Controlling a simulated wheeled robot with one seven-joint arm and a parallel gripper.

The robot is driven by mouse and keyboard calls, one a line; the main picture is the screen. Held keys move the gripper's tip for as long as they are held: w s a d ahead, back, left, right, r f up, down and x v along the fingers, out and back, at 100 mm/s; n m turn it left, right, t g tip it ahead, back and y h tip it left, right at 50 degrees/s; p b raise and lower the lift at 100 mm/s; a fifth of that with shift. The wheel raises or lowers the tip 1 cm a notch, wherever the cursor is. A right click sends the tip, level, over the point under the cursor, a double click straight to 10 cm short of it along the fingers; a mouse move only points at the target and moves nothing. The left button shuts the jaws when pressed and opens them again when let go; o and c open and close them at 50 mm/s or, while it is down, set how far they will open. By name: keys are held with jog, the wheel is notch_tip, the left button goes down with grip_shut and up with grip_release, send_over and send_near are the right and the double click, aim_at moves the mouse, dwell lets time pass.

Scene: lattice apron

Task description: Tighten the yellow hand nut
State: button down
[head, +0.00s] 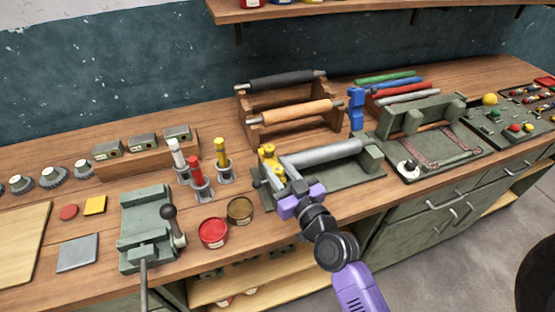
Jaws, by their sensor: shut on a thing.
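The yellow hand nut (268,153) sits at the left end of a green fixture (345,176) that carries a thick grey roller (325,153). My gripper (281,182), with purple parts behind its fingers, reaches in from the front right and is shut on the yellow hand nut. The fingers cover part of the nut and of the fixture's left end, so the exact contact is hard to see.
Red (213,232) and brown (240,210) tins stand left of my gripper, near the bench's front edge. Three upright coloured cylinders, the red one (200,178) foremost, stand behind them. A wooden roller rack (243,115) stands behind the fixture. A green vise (146,222) is further left.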

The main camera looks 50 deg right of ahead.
jog(key=shift+r+m+g+h+p, duration=0.15)
jog(key=shift+m+g+h+p, duration=0.75)
jog(key=shift+m+h+p, duration=0.5)
jog(key=shift+m+g+h+p, duration=0.8)
jog(key=shift+m+g+h, duration=0.3)
jog(key=shift+g+h, duration=0.5)
jog(key=shift+f+m+g+h+b, duration=0.2)
jog(key=shift+m+g+h+b, duration=0.1)
jog(key=shift+m+g+h, duration=0.8)
jog(key=shift+f+m+g+h+b, duration=0.25)
jog(key=shift+m+g+h, duration=0.4)
jog(key=shift+g, duration=0.75)
jog(key=shift+r+m+g+h+b, duration=0.15)
jog(key=shift+m+g+h+b, duration=0.2)
jog(key=shift+m+g+b, duration=0.9)
jog(key=shift+m+g, duration=0.3)
jog(key=shift+g, duration=0.55)
jog(key=c, duration=1.3)
grip_release()
jog(key=shift+r, duration=0.1)
jog(key=shift+s+a+b, duration=0.15)
jog(key=shift+a+b, duration=0.15)
jog(key=shift+a, duration=1)
jog(key=shift+s+a+b, duration=0.2)
jog(key=shift+a+b, duration=0.15)
jog(key=shift+a, duration=0.95)
jog(key=shift+s+a+b, duration=0.15)
jog(key=shift+a+b, duration=0.15)
jog(key=shift+a, duration=1)
